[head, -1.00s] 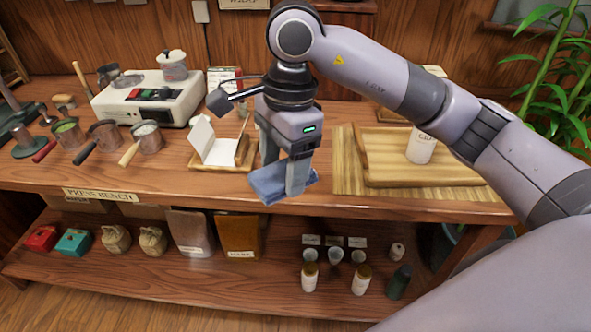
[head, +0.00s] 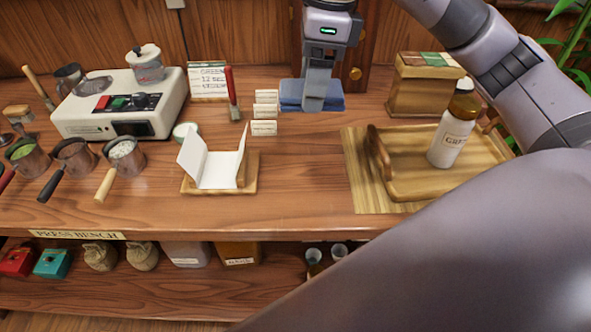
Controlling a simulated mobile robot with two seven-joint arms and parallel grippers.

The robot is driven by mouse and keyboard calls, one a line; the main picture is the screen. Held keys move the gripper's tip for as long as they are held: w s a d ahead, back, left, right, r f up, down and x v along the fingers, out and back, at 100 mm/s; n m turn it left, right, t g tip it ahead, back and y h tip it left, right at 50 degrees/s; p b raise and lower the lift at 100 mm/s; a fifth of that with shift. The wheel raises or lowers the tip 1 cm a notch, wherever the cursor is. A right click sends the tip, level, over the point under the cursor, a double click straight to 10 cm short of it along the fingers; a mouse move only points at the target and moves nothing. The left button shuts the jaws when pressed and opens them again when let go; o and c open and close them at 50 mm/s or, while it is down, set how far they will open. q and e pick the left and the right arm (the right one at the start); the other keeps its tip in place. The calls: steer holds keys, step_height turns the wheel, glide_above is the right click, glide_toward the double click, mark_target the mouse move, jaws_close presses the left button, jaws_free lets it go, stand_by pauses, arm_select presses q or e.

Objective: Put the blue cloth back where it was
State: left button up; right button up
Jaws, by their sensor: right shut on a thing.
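The blue cloth (head: 292,95) is a folded flat pad at the back of the bench, near the wooden back wall. My right gripper (head: 313,104) points down over it, with its fingers closed on the cloth's middle. The cloth looks level and at or just above the bench top; I cannot tell whether it touches. The fingertips are partly hidden by the cloth. My left gripper does not show.
Small white cards (head: 264,112) and a red-handled brush (head: 232,95) stand just left of the cloth. A wooden box (head: 418,88) is to its right. A wooden tray (head: 400,192) holds a labelled bottle (head: 453,131). The bench middle (head: 300,175) is clear.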

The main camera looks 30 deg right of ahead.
steer(key=shift+f, duration=0.3)
glide_above(306, 187)
steer(key=f, duration=1.4)
steer(key=shift+s+d+f+b, duration=0.15)
steer(key=shift+d+b, duration=0.1)
steer(key=shift+b, duration=0.15)
steer(key=shift+f, duration=2.5)
steer(key=shift+f, duration=0.2)
steer(key=o, duration=1)
steer(key=shift+r, duration=0.1)
